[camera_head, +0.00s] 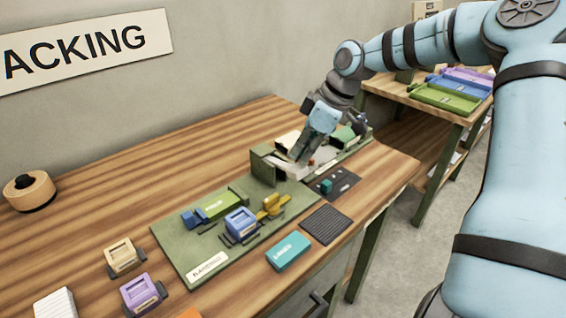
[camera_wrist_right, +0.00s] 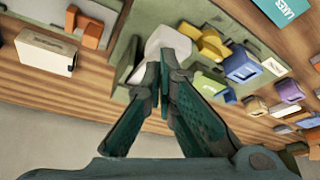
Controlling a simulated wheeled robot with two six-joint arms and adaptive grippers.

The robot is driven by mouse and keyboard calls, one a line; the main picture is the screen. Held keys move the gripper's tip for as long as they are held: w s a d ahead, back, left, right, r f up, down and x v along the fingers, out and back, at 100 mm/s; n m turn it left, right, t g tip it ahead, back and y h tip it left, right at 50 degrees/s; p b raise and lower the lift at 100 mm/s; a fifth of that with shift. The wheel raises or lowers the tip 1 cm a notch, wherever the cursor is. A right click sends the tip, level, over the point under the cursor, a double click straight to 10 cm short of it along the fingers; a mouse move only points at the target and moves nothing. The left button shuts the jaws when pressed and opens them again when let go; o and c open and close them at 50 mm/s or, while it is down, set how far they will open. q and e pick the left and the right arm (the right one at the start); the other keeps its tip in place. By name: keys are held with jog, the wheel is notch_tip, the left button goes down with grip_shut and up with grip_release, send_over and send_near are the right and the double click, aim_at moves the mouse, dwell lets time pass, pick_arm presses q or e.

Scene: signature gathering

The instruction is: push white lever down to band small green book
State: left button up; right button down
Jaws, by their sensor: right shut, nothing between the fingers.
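My right gripper (camera_head: 298,156) reaches down to a banding device at the far end of the green work mat (camera_head: 205,262). In the right wrist view the right gripper (camera_wrist_right: 168,62) is shut and empty, its fingertips against or just above a white part (camera_wrist_right: 168,40), likely the white lever; I cannot tell whether they touch. A green book-like block (camera_head: 215,206) lies on the mat, and it also shows in the right wrist view (camera_wrist_right: 207,84). My left gripper is not in view.
A blue block (camera_head: 240,224) and a yellow clamp (camera_head: 272,205) stand on the mat. A teal LAKES book (camera_head: 288,252) and a dark ribbed pad (camera_head: 327,225) lie at the table's front. Tan (camera_head: 122,258) and purple (camera_head: 142,294) blocks stand left.

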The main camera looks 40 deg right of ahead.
aim_at(301, 174)
jog(key=shift+f+b, duration=2.4)
jog(key=shift+f, duration=0.25)
jog(key=shift+f+b, duration=0.45)
jog(key=shift+f, duration=0.1)
dwell(0.4)
notch_tip(301, 174, up, 9)
jog(key=p, duration=0.6)
jog(key=shift+r+p, duration=0.1)
jog(key=shift+p, duration=0.2)
